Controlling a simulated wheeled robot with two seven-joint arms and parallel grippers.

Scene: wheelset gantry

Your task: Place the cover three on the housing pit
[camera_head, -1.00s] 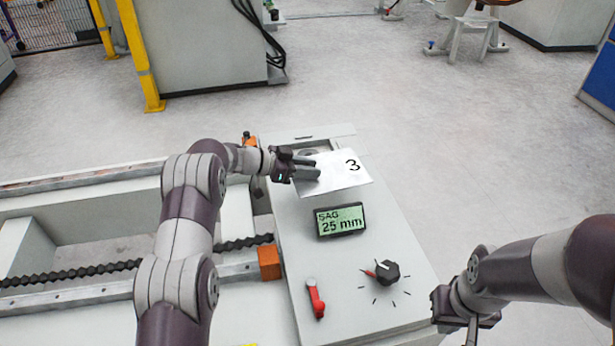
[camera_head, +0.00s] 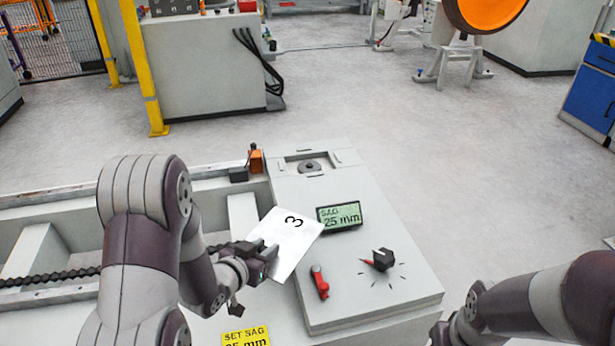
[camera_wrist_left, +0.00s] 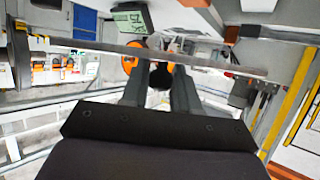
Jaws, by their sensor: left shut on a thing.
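Cover three (camera_head: 284,238) is a thin white plate marked with a black 3. My left gripper (camera_head: 266,262) is shut on its near edge and holds it tilted, left of the display and over the left edge of the console. In the left wrist view, the two fingers (camera_wrist_left: 160,88) meet a thin bar-like edge that seems to be the plate (camera_wrist_left: 220,68) seen edge-on. The housing pit (camera_head: 310,167) is the recess at the far end of the console top, with a dark round part in it. It is uncovered and apart from the plate. My right gripper's fingers are below the frame.
On the console (camera_head: 400,262) stand a raised SAG display (camera_head: 340,215), a red lever (camera_head: 319,283) and a black knob (camera_head: 382,260). An orange block (camera_head: 256,161) stands left of the pit. A yellow SET SAG label (camera_head: 246,337) is at the bottom.

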